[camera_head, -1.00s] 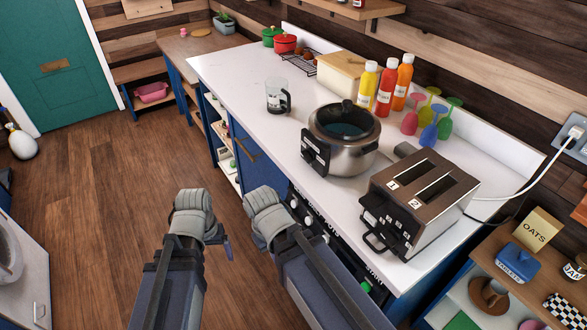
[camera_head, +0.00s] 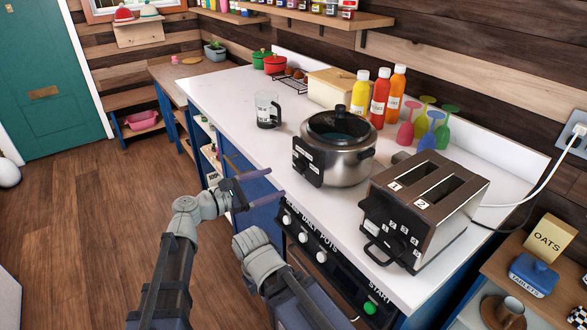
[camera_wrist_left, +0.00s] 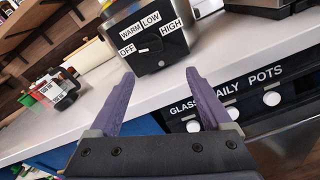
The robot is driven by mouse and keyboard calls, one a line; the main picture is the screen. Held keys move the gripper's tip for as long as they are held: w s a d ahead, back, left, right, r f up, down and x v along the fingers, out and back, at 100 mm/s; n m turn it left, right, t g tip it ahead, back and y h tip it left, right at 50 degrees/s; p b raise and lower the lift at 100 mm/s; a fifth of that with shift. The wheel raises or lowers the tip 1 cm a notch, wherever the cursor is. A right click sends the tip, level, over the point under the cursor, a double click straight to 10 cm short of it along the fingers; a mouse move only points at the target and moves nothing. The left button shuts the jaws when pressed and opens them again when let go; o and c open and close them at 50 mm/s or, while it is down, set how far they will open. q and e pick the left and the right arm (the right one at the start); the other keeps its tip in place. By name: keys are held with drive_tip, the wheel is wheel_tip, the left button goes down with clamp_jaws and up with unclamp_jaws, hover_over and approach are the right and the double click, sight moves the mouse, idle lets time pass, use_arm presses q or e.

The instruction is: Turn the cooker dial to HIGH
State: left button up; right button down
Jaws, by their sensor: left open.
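The cooker (camera_head: 338,160) is a round silver pot with a dark lid, standing on the white counter. Its black control panel (camera_head: 306,163) faces the counter's front edge. In the left wrist view the panel (camera_wrist_left: 158,48) carries the labels OFF, WARM, LOW and HIGH around a small dark dial (camera_wrist_left: 143,50). My left gripper (camera_head: 277,182) is open and empty at the counter's front edge, short of the panel. Its two purple fingers (camera_wrist_left: 159,73) point toward the panel. My right gripper is out of view.
A toaster (camera_head: 424,205) stands to the right of the cooker, and a glass jug (camera_head: 267,110) to its left. Bottles (camera_head: 379,98) and coloured goblets (camera_head: 429,130) stand behind. Below the counter edge is a black front with white knobs (camera_head: 303,237).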

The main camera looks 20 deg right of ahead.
sight(296, 166)
use_arm(q)
drive_tip(key=shift+n+t+h, duration=0.3)
drive_tip(key=shift+n+h, duration=0.1)
drive_tip(key=shift+n, duration=0.3)
drive_tip(key=shift+r+x, duration=0.25)
drive_tip(key=shift+x, duration=1.15)
drive_tip(key=shift+r+x, duration=0.3)
drive_tip(key=shift+x, duration=1.1)
drive_tip(key=shift+r+x, duration=0.25)
drive_tip(key=shift+x, duration=1.2)
drive_tip(key=shift+w+a, duration=0.1)
drive_tip(key=shift+w, duration=0.1)
clamp_jaws()
